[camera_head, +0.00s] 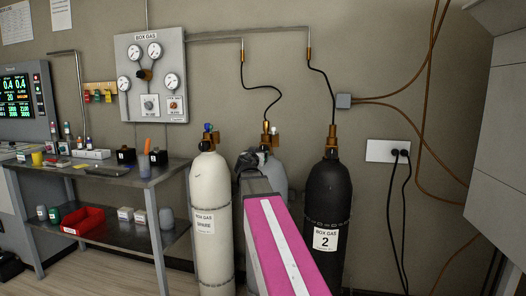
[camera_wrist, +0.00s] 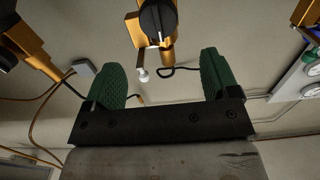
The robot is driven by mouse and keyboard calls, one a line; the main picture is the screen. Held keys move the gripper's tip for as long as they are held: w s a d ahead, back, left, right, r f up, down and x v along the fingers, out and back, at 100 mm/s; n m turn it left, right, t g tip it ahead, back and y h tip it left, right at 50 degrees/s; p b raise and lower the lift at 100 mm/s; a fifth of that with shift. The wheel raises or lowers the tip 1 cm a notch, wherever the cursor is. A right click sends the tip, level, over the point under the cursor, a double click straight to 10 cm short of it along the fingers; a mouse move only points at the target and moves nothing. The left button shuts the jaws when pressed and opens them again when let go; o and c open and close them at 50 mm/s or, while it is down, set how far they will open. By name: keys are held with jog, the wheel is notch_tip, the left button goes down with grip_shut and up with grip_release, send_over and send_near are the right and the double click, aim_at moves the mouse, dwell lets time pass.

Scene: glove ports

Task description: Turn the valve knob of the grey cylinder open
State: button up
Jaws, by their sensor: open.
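The grey cylinder (camera_head: 276,172) stands between a cream and a black cylinder, mostly hidden behind my pink arm. Its brass valve (camera_head: 270,139) shows just above its shoulder in the head view. In the wrist view, a black round knob (camera_wrist: 157,20) with a pale line sits on this brass valve at the top centre. My gripper (camera_wrist: 162,78) has two green ribbed fingers spread wide apart with nothing between them. The knob lies beyond the fingertips, roughly centred between them, and appears apart from both. The fingers are not clear in the head view.
The cream cylinder (camera_head: 210,215) stands close on the left and the black cylinder (camera_head: 329,205) close on the right, each with a brass valve. Black hoses rise to a wall pipe. A gauge panel (camera_head: 151,75) hangs above a metal bench (camera_head: 110,176) at left.

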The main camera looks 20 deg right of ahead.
aim_at(263, 150)
jog(key=x, duration=1)
jog(key=shift+w+d+r, duration=0.1)
jog(key=shift+w+d, duration=0.2)
jog(key=shift+d, duration=0.05)
jog(key=c, duration=0.8)
